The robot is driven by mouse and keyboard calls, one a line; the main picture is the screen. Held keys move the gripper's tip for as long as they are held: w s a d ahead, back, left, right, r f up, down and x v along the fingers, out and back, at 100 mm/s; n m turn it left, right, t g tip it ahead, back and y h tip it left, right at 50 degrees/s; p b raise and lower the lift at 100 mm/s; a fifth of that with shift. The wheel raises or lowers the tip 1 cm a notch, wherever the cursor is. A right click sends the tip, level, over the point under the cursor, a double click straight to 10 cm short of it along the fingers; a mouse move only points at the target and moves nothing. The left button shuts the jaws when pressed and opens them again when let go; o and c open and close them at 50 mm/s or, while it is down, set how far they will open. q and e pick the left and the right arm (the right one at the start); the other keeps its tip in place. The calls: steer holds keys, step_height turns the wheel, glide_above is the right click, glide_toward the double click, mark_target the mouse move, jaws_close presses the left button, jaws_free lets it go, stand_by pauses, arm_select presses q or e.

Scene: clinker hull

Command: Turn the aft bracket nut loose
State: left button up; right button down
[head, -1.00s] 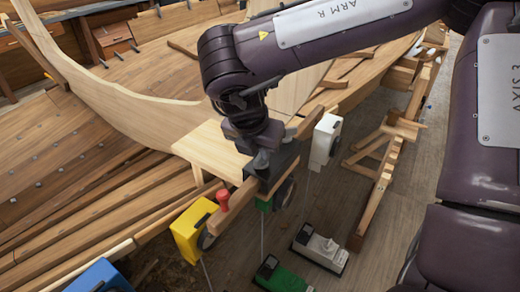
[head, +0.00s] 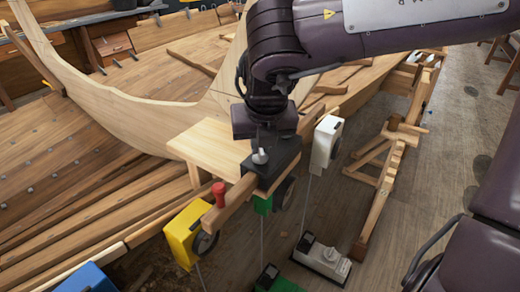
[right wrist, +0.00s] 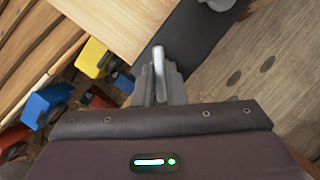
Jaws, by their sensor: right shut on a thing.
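A dark bracket (head: 286,160) sits at the outer end of a pale board (head: 208,150) on the hull's edge. In the right wrist view, the dark bracket plate (right wrist: 188,38) runs up to the right. My right gripper (right wrist: 166,88) is shut on a pale, lever-like nut (right wrist: 160,62), which I take for the aft bracket nut. A light grey knob (head: 260,156) shows just under the gripper (head: 265,146) in the head view, apparently this same nut. A second grey fitting (right wrist: 218,4) is cut off at the wrist view's top. My left gripper is out of view.
A yellow clamp (head: 181,236), a red handle (head: 219,193), a white clamp (head: 325,142) and a blue one (head: 88,280) line the hull edge. A white-topped box (head: 322,257) and a wooden trestle (head: 380,190) stand on the floor.

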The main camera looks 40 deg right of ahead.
steer(key=shift+n+y+b, duration=0.3)
steer(key=shift+n+y, duration=0.2)
steer(key=shift+n, duration=1)
steer(key=c, duration=1.5)
jaws_free()
steer(key=b+v, duration=0.1)
steer(key=v, duration=0.7)
steer(key=shift+d, duration=0.15)
